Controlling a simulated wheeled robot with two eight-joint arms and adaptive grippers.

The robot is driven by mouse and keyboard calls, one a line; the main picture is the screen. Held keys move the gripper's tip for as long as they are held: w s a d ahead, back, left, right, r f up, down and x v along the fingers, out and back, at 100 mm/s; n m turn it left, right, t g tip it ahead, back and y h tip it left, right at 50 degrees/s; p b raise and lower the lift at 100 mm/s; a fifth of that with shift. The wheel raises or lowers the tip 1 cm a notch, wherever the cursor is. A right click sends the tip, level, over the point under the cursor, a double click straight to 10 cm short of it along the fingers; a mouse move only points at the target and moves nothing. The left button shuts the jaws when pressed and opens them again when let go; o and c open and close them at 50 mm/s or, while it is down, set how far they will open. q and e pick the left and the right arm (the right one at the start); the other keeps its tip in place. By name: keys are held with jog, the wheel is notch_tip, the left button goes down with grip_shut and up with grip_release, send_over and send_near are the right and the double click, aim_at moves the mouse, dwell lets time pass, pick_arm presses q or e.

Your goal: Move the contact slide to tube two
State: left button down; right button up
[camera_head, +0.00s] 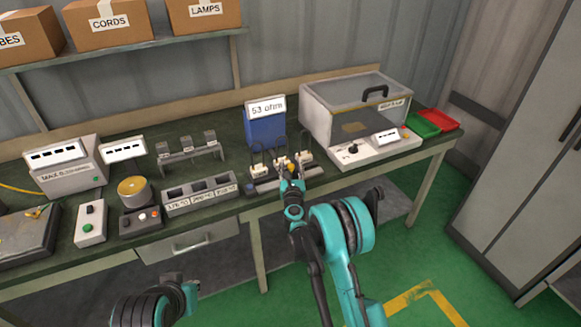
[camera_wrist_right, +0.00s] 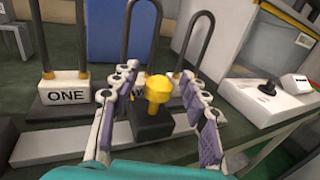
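The contact slide is a black block with a yellow knob (camera_wrist_right: 158,90), on a rail in front of the heating tubes. The knob also shows in the head view (camera_head: 291,168). My right gripper (camera_wrist_right: 160,75) is open, with one finger on each side of the knob and gaps visible. Tube one, a dark loop (camera_wrist_right: 47,30) on a white base labelled ONE, is at the left. The middle tube (camera_wrist_right: 128,25) stands behind the slide; its label is mostly hidden by my left-hand finger. A third tube (camera_wrist_right: 208,25) is at the right.
A blue box with a "53 ohm" sign (camera_head: 265,106) stands behind the tubes. A clear-walled chamber (camera_head: 340,100) is to their right. A labelled block with slots (camera_head: 200,196) is to their left. Green (camera_head: 421,126) and red (camera_head: 438,119) trays sit at the bench's right end.

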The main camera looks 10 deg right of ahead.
jog(key=s, duration=0.7)
jog(key=shift+s+a, duration=0.25)
jog(key=shift+a, duration=0.05)
jog(key=s+a+r+n+y, duration=0.1)
jog(key=s+r+n+y, duration=0.1)
jog(key=r+n, duration=0.4)
jog(key=s+a+r+n+y, duration=0.1)
jog(key=a+r+n+y, duration=0.1)
jog(key=r+n, duration=0.4)
jog(key=s+r+n+g+y, duration=0.3)
jog(key=s+r+n, duration=0.2)
jog(key=s+n, duration=0.35)
jog(key=s+d+f+n+g+h, duration=0.1)
jog(key=s+d+f+n+g, duration=0.1)
jog(key=s+n, duration=0.3)
jog(key=s+d+f+n+g+h, duration=0.2)
jog(key=s+d+f+n+g, duration=0.1)
jog(key=s, duration=1.1)
jog(key=s+d+f+n+g+h, duration=0.2)
jog(key=s+d+f+n+g, duration=0.1)
jog(key=s+d+n, duration=0.3)
jog(key=s+f+n, duration=0.1)
jog(key=s+n, duration=0.1)
jog(key=s, duration=0.1)
jog(key=shift+s, duration=0.4)
